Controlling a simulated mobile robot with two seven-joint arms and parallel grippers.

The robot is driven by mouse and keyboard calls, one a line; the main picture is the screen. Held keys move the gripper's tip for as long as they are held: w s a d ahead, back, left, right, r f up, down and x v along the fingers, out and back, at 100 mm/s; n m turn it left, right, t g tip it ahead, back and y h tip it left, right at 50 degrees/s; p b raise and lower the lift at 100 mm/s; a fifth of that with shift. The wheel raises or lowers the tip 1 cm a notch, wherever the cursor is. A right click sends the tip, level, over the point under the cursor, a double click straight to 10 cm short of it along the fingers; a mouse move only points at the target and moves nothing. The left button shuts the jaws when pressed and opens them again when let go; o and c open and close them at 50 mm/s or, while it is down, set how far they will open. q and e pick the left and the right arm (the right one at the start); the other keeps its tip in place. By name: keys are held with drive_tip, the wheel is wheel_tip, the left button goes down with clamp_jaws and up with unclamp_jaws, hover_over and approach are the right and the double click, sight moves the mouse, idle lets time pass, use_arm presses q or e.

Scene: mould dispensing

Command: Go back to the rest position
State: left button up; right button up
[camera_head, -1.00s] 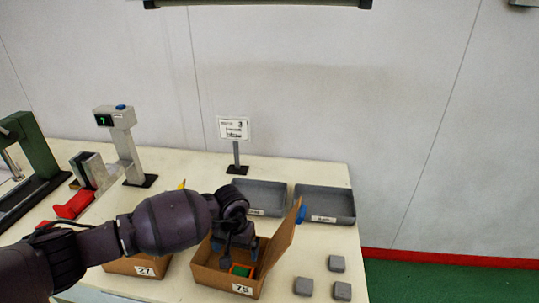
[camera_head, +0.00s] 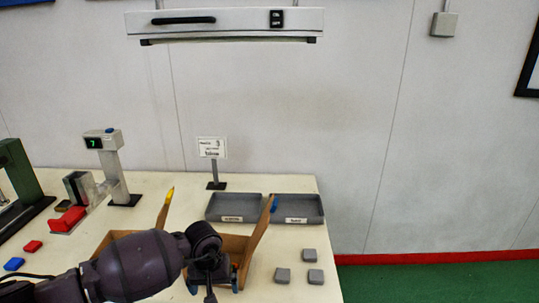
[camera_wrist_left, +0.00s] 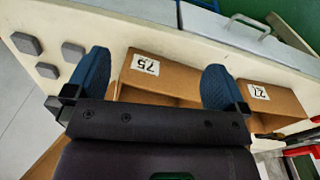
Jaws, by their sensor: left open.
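My left gripper (camera_head: 213,285) is open, with blue fingertips. It hangs in front of the open cardboard box with the raised flap (camera_head: 258,228), apart from it as far as I can tell. The left wrist view shows the two spread fingers (camera_wrist_left: 155,80) with nothing between them, and beyond them the box marked 75 (camera_wrist_left: 178,76) and the box marked 27 (camera_wrist_left: 280,98). My left arm covers much of both boxes in the head view, so their contents are hidden. My right gripper is not in view.
Two grey trays (camera_head: 236,220) lie at the table's back right. Several small grey blocks (camera_head: 283,275) lie near the right edge. A sign stand (camera_head: 216,184), a post with a green display (camera_head: 115,180), and red (camera_head: 33,246) and blue (camera_head: 14,264) pieces stand or lie further left.

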use_arm(q)
drive_tip(key=d+r+n+h, duration=1)
drive_tip(key=d+n+h, duration=0.1)
drive_tip(key=d+n, duration=0.25)
wheel_tip(320, 180, up, 10)
drive_tip(key=w+r+n+t+h, duration=0.15)
drive_tip(key=n+t+h, duration=0.6)
drive_tip(key=n, duration=1.25)
drive_tip(key=s+a+f+n+t+y, duration=0.1)
drive_tip(key=a+f+n+t+y, duration=0.45)
drive_tip(key=n, duration=0.85)
drive_tip(key=s+a+f+n+t+y, duration=0.25)
drive_tip(key=a+f+n+y, duration=0.65)
drive_tip(key=n, duration=0.6)
drive_tip(key=s+a+f+n+g+y, duration=0.1)
drive_tip(key=s+a+f+n, duration=0.1)
drive_tip(key=s+a+f, duration=0.2)
drive_tip(key=s+a+f+n+g+y, duration=0.2)
drive_tip(key=s+f, duration=0.4)
drive_tip(key=s, duration=0.4)
drive_tip(key=s+a+f+n+g+y, duration=0.1)
drive_tip(key=s+a+f+n, duration=0.3)
drive_tip(key=s+a+f, duration=0.1)
drive_tip(key=shift+s+a+f+y, duration=0.3)
drive_tip(key=shift+s+a, duration=0.55)
drive_tip(key=shift+s, duration=0.2)
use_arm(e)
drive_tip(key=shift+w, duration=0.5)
